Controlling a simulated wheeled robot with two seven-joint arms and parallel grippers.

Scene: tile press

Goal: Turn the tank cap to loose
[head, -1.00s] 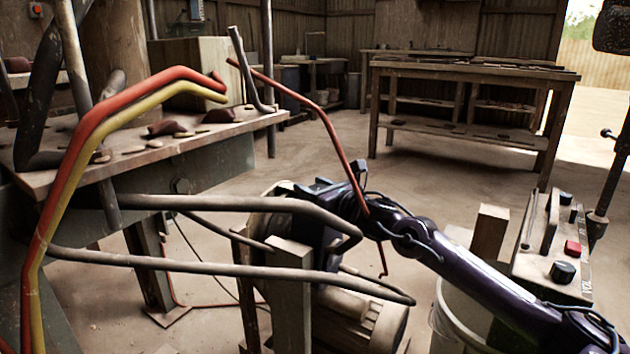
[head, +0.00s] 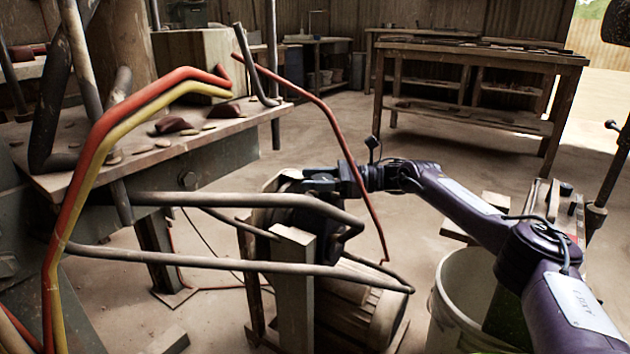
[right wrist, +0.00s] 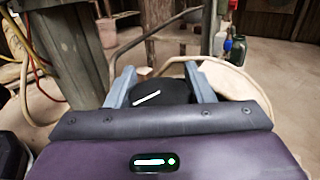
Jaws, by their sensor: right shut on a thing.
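A black cap (right wrist: 163,92) with a white line mark sits between the two grey fingers of my right gripper (right wrist: 162,84) in the right wrist view. The fingers are shut on its sides, and the white line slants up to the right. In the head view my right gripper (head: 305,180) is at the centre, behind the bent grey pipes, and the cap cannot be made out there. I cannot tell the tank clearly from the machine parts around it. My left gripper is not in view.
Bent grey pipes (head: 240,268) and a red and a yellow pipe (head: 95,150) stand in front and left. A thin red rod (head: 345,150) crosses near my gripper. A white bucket (head: 465,300) stands below my right arm. A workbench (head: 470,95) is behind, with open floor before it.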

